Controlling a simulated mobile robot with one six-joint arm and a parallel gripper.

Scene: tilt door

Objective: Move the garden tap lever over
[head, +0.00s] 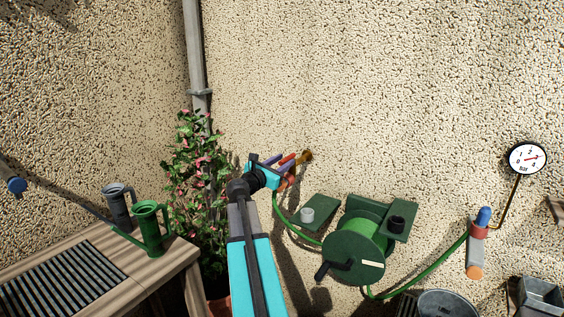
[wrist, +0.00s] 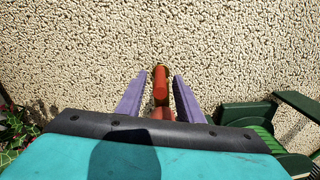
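The garden tap is on the pebbled wall, with a brass end (head: 307,155) showing beyond my gripper in the head view. Its red lever (wrist: 160,84) stands between my two purple fingers in the wrist view, pointing away from me. My gripper (wrist: 160,82) is open around the lever, with a narrow gap visible on each side. In the head view my gripper (head: 278,162) reaches to the tap and hides much of it. Another red part shows lower between the fingers, partly hidden by the gripper body.
A green hose reel (head: 354,252) is mounted right of and below the tap. A blue-topped fitting (head: 484,218) and pressure gauge (head: 527,157) are farther right. A flowering plant (head: 195,160) and wooden bench (head: 180,262) with watering cans stand left. The wall above is clear.

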